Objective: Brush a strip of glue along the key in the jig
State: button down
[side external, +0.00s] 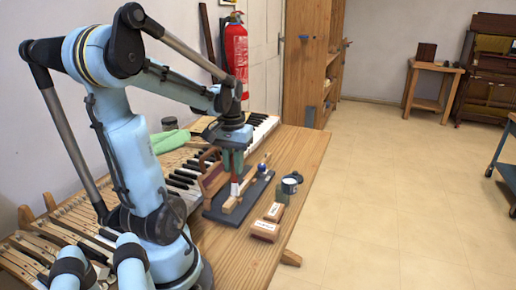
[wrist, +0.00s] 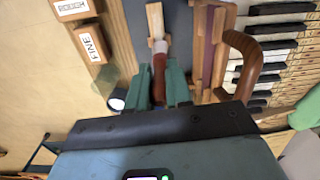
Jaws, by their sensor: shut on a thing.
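My gripper (side external: 233,168) is shut on a brush with a red-brown handle (wrist: 158,72), its green fingers on both sides in the wrist view. The brush (side external: 235,187) points down in the side view, its pale lower end (wrist: 160,46) at the key. The key (wrist: 154,20) is a pale wooden strip lying lengthwise on the dark jig (side external: 217,215). The key also shows in the side view (side external: 246,187). I cannot tell whether the bristles touch it, nor whether there is glue on it.
Two labelled wooden blocks (side external: 265,229) (side external: 274,212) lie near the bench's right edge. A wooden-handled tool (wrist: 245,62) lies beside the jig. The keyboard (side external: 185,178) and a green cloth (side external: 170,140) are to the left. Bare bench (side external: 240,262) shows in front.

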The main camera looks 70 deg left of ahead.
jog(key=shift+s+d, duration=1.9)
jog(key=shift+s, duration=0.05)
notch_tip(320, 180, up, 8)
jog(key=shift+s+d+r, duration=0.1)
jog(key=shift+d, duration=0.05)
jog(key=w+d+f+m, duration=0.1)
jog(key=w+d+m, duration=0.8)
jog(key=w+d, duration=0.8)
jog(key=shift+w+d+m, duration=0.2)
jog(key=shift+d+m, duration=0.1)
jog(key=shift+d, duration=0.2)
jog(key=shift+a, duration=0.1)
